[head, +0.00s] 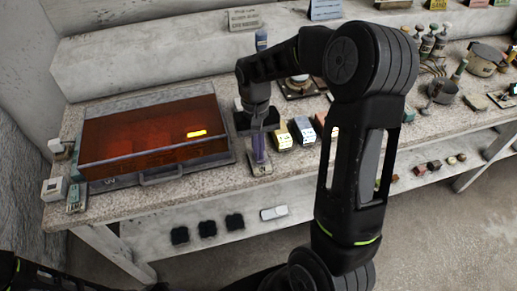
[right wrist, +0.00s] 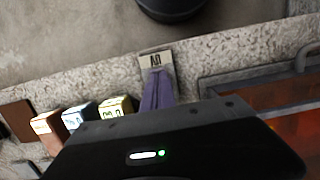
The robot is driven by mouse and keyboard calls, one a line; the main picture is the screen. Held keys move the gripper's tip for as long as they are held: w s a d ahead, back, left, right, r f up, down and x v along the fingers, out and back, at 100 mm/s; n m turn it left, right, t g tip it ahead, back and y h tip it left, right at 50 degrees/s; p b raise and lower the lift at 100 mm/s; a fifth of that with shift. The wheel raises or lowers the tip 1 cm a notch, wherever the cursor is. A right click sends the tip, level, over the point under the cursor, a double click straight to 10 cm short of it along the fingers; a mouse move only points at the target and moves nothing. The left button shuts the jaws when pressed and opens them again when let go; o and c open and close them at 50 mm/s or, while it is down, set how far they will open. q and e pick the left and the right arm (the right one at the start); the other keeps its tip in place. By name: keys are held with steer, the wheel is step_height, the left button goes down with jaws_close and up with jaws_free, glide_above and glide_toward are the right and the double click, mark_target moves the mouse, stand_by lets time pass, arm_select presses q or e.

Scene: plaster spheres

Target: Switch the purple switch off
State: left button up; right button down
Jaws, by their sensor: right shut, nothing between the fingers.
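The purple switch (head: 259,150) stands at the front edge of the stone counter, just right of the orange-lidded box. Its purple lever stands on a small pale labelled plate. In the right wrist view the purple lever (right wrist: 158,88) and its plate show above the dark gripper body, which hides the lever's lower part in the picture. My right gripper (head: 257,122) points down right over the lever, shut and empty. I cannot tell whether it touches the lever. My left gripper is out of view.
The orange-lidded box (head: 155,172) is close on the left. A yellow block (head: 282,138) and a grey-blue block (head: 302,130) stand close on the right. A green-levered switch (head: 73,197) is at the far left. Black squares (head: 207,228) are on the panel below.

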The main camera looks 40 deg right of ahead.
steer(key=b, duration=0.1)
steer(key=f+t+b, duration=0.1)
steer(key=b, duration=0.1)
steer(key=shift+s+a+f, duration=0.2)
steer(key=shift+s, duration=0.2)
steer(key=shift+s+r, duration=0.15)
steer(key=shift+r, duration=0.15)
steer(key=shift+f, duration=0.15)
steer(key=shift+w+d, duration=0.2)
steer(key=shift+w, duration=0.5)
